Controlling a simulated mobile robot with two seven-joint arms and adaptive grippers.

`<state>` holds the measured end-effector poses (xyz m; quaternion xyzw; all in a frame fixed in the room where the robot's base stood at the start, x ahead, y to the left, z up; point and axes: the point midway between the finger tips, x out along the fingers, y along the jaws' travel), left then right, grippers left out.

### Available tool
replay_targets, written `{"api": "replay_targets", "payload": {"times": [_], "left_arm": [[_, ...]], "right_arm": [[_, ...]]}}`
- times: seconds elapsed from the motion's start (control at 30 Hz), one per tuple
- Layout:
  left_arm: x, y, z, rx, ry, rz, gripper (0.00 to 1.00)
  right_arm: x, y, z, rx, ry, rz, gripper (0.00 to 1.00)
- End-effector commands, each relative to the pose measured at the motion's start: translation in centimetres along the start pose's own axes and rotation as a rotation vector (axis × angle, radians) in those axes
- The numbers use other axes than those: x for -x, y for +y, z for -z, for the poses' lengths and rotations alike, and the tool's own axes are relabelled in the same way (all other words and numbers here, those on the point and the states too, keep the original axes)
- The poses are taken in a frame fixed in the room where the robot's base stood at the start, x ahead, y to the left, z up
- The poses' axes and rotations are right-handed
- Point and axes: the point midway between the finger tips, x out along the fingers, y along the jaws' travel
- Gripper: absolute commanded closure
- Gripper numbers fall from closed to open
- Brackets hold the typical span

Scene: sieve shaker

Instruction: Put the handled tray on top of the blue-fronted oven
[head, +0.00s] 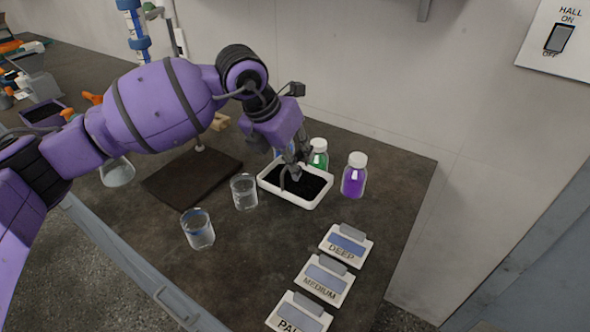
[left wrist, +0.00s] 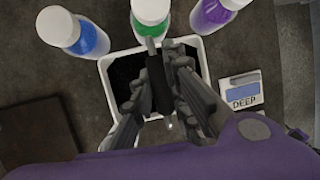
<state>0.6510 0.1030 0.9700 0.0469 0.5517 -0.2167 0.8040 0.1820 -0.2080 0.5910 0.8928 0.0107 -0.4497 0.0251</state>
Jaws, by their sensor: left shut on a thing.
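The handled tray (head: 288,200) is white and shallow with a black filling, and it is at the bench's right part. It also shows in the left wrist view (left wrist: 104,68). My left gripper (head: 293,173) reaches down over the tray and is shut on its dark upright handle (left wrist: 157,82). I cannot tell whether the tray touches the bench. The blue-fronted oven shows in neither view. My right gripper is not in view.
Bottles with white caps, green (head: 318,155), purple (head: 354,177) and blue (left wrist: 88,38), stand close behind the tray. Two glass beakers (head: 244,192) (head: 198,230) stand to its left, near a dark plate (head: 190,178). Labelled cards (head: 346,246) lie in front.

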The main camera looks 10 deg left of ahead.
Motion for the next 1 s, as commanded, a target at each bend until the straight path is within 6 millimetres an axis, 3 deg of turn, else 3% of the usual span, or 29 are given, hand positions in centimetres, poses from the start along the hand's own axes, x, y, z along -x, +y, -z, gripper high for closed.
{"api": "replay_targets", "payload": {"times": [0.2, 0.57, 0.6, 0.7, 1.0], "left_arm": [[-2.8, 0.5, 1.2, 0.000, 0.002, 0.001, 1.00], [-3.2, 0.6, 1.4, 0.000, 0.002, 0.001, 1.00], [-3.2, 0.6, 1.4, 0.000, 0.003, 0.001, 0.81], [-3.2, 0.6, 1.4, 0.000, 0.003, 0.000, 0.68], [-3.1, 0.6, 1.4, 0.000, 0.002, 0.000, 0.67]], "right_arm": [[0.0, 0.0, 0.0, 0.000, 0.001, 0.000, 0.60], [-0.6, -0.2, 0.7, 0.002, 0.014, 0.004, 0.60], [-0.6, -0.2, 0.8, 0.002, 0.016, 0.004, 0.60], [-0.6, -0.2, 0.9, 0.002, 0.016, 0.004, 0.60], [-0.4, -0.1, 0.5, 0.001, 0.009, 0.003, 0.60]]}}
